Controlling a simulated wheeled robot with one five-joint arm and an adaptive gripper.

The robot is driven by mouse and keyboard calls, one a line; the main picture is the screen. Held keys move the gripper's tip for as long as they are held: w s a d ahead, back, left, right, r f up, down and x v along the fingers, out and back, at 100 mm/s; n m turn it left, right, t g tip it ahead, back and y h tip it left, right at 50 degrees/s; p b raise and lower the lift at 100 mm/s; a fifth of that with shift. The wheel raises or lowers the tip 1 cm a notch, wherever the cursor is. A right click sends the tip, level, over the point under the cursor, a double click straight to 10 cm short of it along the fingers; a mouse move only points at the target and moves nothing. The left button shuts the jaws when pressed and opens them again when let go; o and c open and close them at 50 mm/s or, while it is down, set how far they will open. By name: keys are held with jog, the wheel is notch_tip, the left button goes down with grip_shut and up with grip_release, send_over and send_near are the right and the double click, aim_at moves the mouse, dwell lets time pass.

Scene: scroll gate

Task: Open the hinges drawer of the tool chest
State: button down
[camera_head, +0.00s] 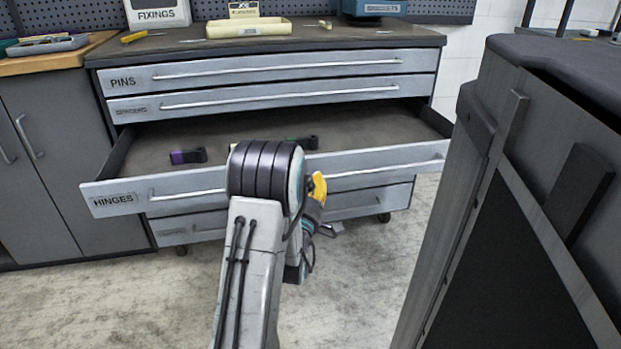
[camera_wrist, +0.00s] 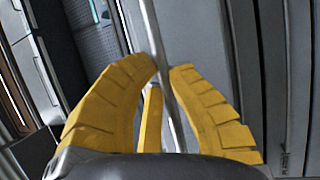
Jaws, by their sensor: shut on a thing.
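The tool chest (camera_head: 262,88) stands ahead with a stack of grey drawers. The hinges drawer (camera_head: 120,198), labelled HINGES, is pulled well out, and its dark floor shows. A purple-ended item (camera_head: 188,156) and a green and black item (camera_head: 302,142) lie in it. Its long bar handle (camera_head: 385,169) runs across the front, partly hidden by my arm. In the wrist view, the yellow fingers of my gripper (camera_wrist: 163,72) are closed around the handle bar (camera_wrist: 158,45). In the head view, my gripper is mostly hidden behind my arm, with some yellow showing.
The pins drawer (camera_head: 122,83) and the drawer below it are shut. A cream tray (camera_head: 249,27) and other items sit on the chest top. A large dark cabinet-like body (camera_head: 530,190) stands close on the right. Bare floor (camera_head: 110,300) lies at left.

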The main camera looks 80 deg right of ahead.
jog(key=shift+s+r, duration=0.15)
jog(key=c, duration=1.5)
grip_release()
jog(key=shift+s, duration=0.1)
jog(key=shift+c, duration=0.2)
jog(key=o, duration=0.4)
jog(key=o, duration=0.6)
jog(key=r, duration=0.9)
jog(key=shift+d, duration=0.2)
jog(key=shift+w+a+r, duration=0.1)
jog(key=shift+w+r, duration=0.1)
jog(key=shift+r, duration=0.55)
jog(key=shift+a+r, duration=0.1)
jog(key=c, duration=0.6)
jog(key=shift+f, duration=0.3)
jog(key=shift+f, duration=0.1)
